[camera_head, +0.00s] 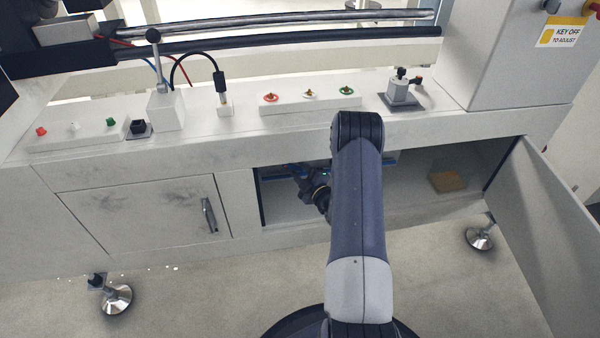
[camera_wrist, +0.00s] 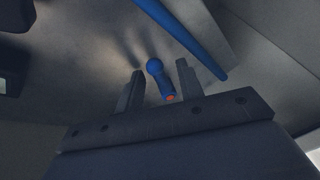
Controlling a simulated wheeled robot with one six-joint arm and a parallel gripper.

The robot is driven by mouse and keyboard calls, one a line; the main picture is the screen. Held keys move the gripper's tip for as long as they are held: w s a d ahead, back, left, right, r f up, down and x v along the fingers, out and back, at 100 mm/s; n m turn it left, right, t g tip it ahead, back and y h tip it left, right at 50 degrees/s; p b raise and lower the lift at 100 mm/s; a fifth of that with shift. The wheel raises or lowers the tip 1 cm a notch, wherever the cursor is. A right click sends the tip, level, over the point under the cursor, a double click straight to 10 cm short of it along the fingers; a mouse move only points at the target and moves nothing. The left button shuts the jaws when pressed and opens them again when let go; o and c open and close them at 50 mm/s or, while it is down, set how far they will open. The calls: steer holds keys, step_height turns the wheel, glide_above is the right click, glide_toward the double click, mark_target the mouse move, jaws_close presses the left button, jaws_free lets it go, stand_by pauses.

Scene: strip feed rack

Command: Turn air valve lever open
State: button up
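A blue lever with a rounded end (camera_wrist: 155,67) shows in the wrist view, with a small orange part at its lower end. It lies between the two fingers of my gripper (camera_wrist: 158,85) in the picture. The fingers are apart, with a visible gap on each side of the lever. I cannot tell how deep the lever sits between them. In the head view my arm reaches into the open cabinet bay, and its end is dark and partly hidden, so the lever cannot be made out clearly there.
A blue pipe (camera_wrist: 184,38) runs close above the lever. The cabinet door (camera_head: 560,235) stands open at right; the left door (camera_head: 140,215) is shut. Knobs and buttons line the ledge above.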

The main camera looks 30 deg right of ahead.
steer(key=shift+c, duration=0.4)
jaws_close()
steer(key=shift+d+r+n+g+h+p, duration=0.1)
steer(key=shift+r+n+g+h+p, duration=0.15)
steer(key=shift+r+n+g+p, duration=0.6)
steer(key=shift+d+r+n+g+h+p, duration=0.1)
steer(key=shift+r+n+h+p, duration=0.2)
steer(key=shift+n, duration=1.15)
steer(key=shift+o, duration=0.4)
jaws_free()
steer(key=shift+s, duration=0.15)
